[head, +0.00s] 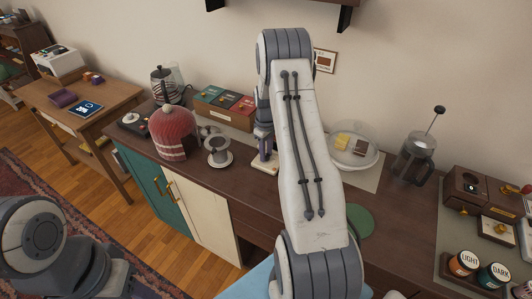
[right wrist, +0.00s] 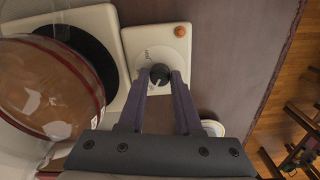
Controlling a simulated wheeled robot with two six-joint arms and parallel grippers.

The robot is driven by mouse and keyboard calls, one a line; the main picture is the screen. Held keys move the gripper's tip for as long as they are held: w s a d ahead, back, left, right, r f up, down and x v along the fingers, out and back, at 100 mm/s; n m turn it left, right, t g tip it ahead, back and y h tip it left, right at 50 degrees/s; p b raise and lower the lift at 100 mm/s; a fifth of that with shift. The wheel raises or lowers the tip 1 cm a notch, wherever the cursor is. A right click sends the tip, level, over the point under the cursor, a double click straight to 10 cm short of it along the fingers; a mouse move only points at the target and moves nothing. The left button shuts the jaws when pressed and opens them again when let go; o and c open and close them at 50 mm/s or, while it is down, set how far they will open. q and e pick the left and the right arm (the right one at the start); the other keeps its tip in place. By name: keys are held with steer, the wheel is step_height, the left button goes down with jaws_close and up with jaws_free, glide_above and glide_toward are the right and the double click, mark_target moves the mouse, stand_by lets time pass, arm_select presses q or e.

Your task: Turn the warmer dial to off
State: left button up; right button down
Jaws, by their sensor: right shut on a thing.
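The warmer's dial is a round black knob (right wrist: 160,74) on a small cream panel (right wrist: 157,46) with an orange lamp (right wrist: 180,31). Its markings are too small to read. In the right wrist view my right gripper (right wrist: 161,80) has its two purple fingers on either side of the knob, shut on it. In the head view the right gripper (head: 264,148) is at the cream panel (head: 263,168), and the knob is hidden. Beside the panel are the warmer's black plate (right wrist: 94,50) and a glass vessel (right wrist: 45,85) with brown contents. My left gripper is out of view.
A red ribbed cover (head: 173,133) and a grey cup (head: 217,149) stand left of the gripper. A box of coloured packets (head: 225,107) is behind. A glass dome (head: 353,148) and a French press (head: 413,158) stand to the right. My right arm hides the middle counter.

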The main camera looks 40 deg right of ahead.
steer(key=shift+r, duration=0.1)
steer(key=c, duration=0.6)
jaws_free()
step_height(320, 180, up, 10)
steer(key=b, duration=0.2)
steer(key=shift+r, duration=0.2)
